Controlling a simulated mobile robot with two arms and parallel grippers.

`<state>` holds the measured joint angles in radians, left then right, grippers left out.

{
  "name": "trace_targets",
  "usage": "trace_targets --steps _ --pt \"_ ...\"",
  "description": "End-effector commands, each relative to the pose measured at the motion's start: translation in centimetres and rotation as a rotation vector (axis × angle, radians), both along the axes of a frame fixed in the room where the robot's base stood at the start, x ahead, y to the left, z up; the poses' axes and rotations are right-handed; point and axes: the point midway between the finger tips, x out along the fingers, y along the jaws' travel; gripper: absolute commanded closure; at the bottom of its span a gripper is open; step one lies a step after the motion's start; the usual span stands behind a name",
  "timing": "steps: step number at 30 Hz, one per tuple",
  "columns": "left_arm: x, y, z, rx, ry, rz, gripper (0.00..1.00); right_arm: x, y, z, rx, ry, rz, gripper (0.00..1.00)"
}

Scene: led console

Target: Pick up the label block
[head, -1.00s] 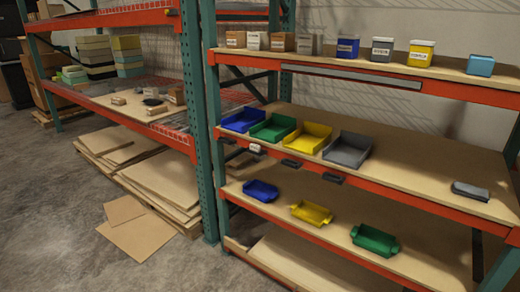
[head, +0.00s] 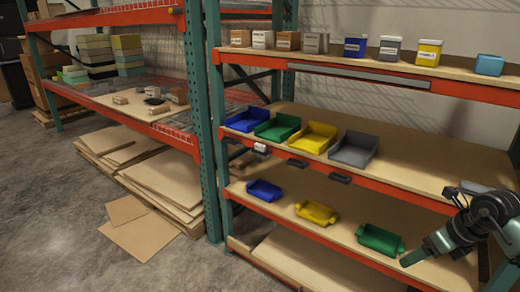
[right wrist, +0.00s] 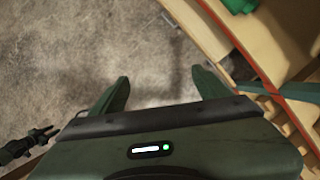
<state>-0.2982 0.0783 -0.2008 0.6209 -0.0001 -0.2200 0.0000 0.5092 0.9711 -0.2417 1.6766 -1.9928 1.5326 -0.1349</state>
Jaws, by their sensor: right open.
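A small white block (head: 261,148) sits at the front edge of the middle shelf, below the blue and green bins. It looks like the label block, but any print on it is too small to read. My right gripper (head: 408,260) is at the lower right of the head view, in front of the lower shelf and well to the right of the white block. In the right wrist view its two green fingers (right wrist: 162,84) are spread apart with nothing between them, above the concrete floor. My left gripper does not show in the head view.
Blue, green, yellow and grey open bins (head: 354,149) stand on the middle shelf (head: 430,168). Dark holders (head: 340,178) are on its front edge. Blue, yellow and green trays (head: 380,239) lie on the lower shelf. Labelled boxes (head: 389,49) line the top shelf. The floor (head: 60,220) in front is mostly clear.

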Motion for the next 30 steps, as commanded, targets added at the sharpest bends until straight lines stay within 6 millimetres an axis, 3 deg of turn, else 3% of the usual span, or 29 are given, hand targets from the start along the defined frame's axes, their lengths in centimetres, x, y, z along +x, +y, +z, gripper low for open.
trace_targets --steps 13,17,20,25,27,29,30 --pt "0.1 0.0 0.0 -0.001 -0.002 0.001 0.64 -0.2 -0.7 0.5 -0.036 0.0 -0.002 0.24" --pt "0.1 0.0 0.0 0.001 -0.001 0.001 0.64 0.0 0.4 -0.6 0.021 0.006 -0.002 0.24" --pt "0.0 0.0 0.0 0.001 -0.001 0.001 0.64 0.4 3.9 -3.4 0.203 0.021 -0.017 0.24" --pt "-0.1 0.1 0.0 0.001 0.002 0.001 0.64 1.8 12.3 -10.2 0.797 0.065 -0.249 0.24" --pt "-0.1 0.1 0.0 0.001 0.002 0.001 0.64 2.4 14.0 -13.5 1.056 0.089 -0.465 0.24" --pt "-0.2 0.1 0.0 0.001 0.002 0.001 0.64 2.5 14.1 -17.2 1.244 0.112 -0.699 0.24" --pt "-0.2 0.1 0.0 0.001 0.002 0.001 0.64 2.2 13.7 -20.3 1.348 0.127 -0.877 0.24"
